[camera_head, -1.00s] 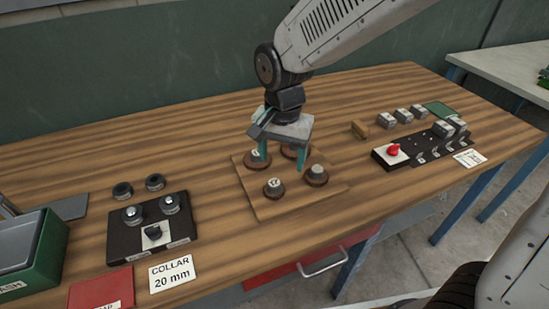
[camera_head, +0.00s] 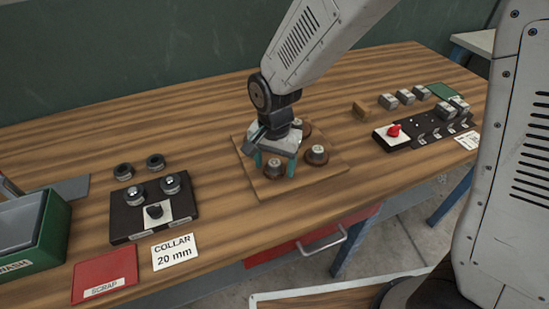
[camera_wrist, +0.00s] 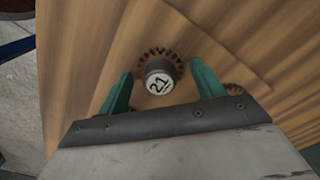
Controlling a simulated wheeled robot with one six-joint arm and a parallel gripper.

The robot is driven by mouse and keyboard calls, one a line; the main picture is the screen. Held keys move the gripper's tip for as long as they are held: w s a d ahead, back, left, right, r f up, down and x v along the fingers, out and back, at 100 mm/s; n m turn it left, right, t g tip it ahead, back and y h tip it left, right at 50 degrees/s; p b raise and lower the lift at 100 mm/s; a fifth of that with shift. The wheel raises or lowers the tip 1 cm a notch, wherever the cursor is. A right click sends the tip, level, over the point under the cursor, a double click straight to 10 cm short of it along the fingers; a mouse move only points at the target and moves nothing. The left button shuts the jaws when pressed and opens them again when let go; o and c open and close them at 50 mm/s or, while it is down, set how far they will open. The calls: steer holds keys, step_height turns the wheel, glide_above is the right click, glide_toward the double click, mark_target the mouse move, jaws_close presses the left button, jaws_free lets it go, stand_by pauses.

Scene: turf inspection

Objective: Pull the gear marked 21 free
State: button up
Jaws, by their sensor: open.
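The gear marked 21 (camera_wrist: 159,78) shows in the wrist view, with brown teeth around a grey hub and a pale numbered top. My gripper (camera_wrist: 161,68) is open, with one teal finger on each side of the hub and visible gaps between. In the head view my gripper (camera_head: 274,166) is low over the front of the square wooden board (camera_head: 258,188), around the front gear (camera_head: 273,170). A right gear (camera_head: 316,155) and a back gear (camera_head: 303,127) stand on the same board. The board's left side is partly hidden by my gripper.
A black collar fixture (camera_head: 126,231) stands to the left, with two loose black rings behind it. A red scrap tray (camera_head: 104,276) and green bin (camera_head: 45,240) are further left.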

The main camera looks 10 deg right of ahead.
mark_target(275, 162)
steer(key=c, duration=1.1)
steer(key=shift+o, duration=0.2)
steer(key=shift+r, duration=0.2)
steer(key=shift+r, duration=0.95)
steer(key=shift+r, duration=0.1)
steer(key=shift+r, duration=2.4)
